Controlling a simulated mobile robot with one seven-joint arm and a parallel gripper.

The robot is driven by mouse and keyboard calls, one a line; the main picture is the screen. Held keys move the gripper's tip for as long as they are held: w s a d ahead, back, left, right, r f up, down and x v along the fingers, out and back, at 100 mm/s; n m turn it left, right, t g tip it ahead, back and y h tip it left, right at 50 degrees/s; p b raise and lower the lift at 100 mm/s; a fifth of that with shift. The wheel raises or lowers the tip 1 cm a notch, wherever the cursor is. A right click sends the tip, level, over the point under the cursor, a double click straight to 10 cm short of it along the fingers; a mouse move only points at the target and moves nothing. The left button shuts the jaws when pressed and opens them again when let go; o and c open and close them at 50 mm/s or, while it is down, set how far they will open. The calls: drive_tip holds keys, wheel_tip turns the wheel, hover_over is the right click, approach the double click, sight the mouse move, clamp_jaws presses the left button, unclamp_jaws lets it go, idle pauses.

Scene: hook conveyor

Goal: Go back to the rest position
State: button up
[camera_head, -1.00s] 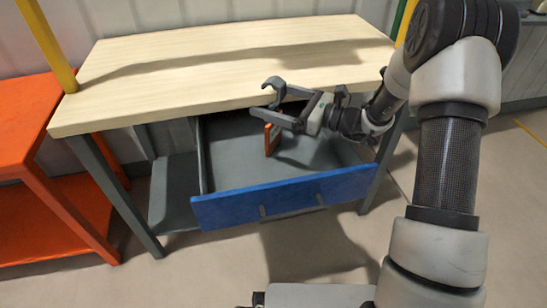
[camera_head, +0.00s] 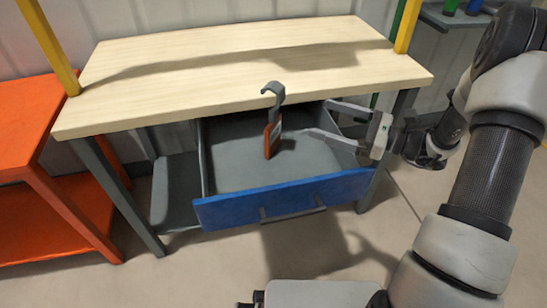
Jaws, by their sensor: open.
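My gripper (camera_head: 330,122) is open and empty at the right side of the open drawer, its fingers pointing left. An orange-brown piece with a dark grey hook (camera_head: 273,90) on top stands upright in the drawer, left of my fingertips and apart from them. The hook rises in front of the tabletop's front edge. The drawer (camera_head: 285,198) has a blue front with a dark handle and a grey inside. It is pulled out below the wooden tabletop.
An orange shelf unit (camera_head: 30,125) stands at the left. A grey shelf with coloured items (camera_head: 450,18) is at the back right.

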drive_tip(key=shift+v, duration=0.85)
drive_tip(key=s+a+r+n+g+h, duration=0.1)
drive_tip(key=s+a+r+n+g, duration=0.3)
drive_tip(key=s+a+n+g, duration=0.15)
drive_tip(key=s+a+r+n+g+h+p, duration=0.1)
drive_tip(key=s+r+n+g+h+p, duration=0.2)
drive_tip(key=s+n+h, duration=1.05)
drive_tip(key=s+d+r+n+t+h+b, duration=0.2)
drive_tip(key=s+d+r+n+t+b, duration=0.1)
drive_tip(key=s+d+r+n+t, duration=0.25)
wheel_tip(320, 180, up, 21)
drive_tip(key=d+m+t+p, duration=0.1)
drive_tip(key=m+p, duration=0.1)
drive_tip(key=p, duration=1.9)
drive_tip(key=shift+d, duration=0.4)
